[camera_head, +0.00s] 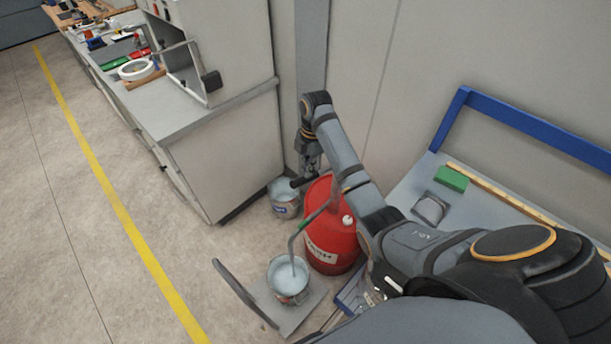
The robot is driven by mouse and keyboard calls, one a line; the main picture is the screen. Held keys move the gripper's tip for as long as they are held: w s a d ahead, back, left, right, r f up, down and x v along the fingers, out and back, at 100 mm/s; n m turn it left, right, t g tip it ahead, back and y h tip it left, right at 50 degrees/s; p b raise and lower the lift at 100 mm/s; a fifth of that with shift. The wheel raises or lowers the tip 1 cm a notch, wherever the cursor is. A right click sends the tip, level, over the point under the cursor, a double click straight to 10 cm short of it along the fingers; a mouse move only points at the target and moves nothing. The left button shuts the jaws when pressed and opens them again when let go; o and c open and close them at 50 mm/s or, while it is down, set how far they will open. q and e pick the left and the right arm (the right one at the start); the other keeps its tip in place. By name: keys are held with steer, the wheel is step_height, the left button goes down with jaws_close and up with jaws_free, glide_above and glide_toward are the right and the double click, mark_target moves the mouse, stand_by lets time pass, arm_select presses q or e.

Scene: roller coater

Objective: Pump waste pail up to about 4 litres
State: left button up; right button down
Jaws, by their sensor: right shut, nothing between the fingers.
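A metal pail (289,281) with pale bluish liquid stands on a grey flat plate (315,297) on the floor. A red drum (332,240) stands just behind it to the right. A grey bent tube (292,241) runs from the drum's top area down into the pail. A dark pump handle (300,181) sticks out to the left above the drum. My right gripper (314,168) is shut and empty, pointing down just above the handle; whether it touches is not clear. My forearm hides part of the drum's top. My left gripper is not in view. The liquid level cannot be read in litres.
A second pail (285,197) stands behind, beside the cabinet (228,150). A bench with a blue rail (530,124) is at the right, with a green block (452,179) on it. Floor is open at left.

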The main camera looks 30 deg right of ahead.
step_height(320, 180, down, 3)
steer(key=shift+f+b, duration=0.2)
steer(key=shift+b, duration=0.1)
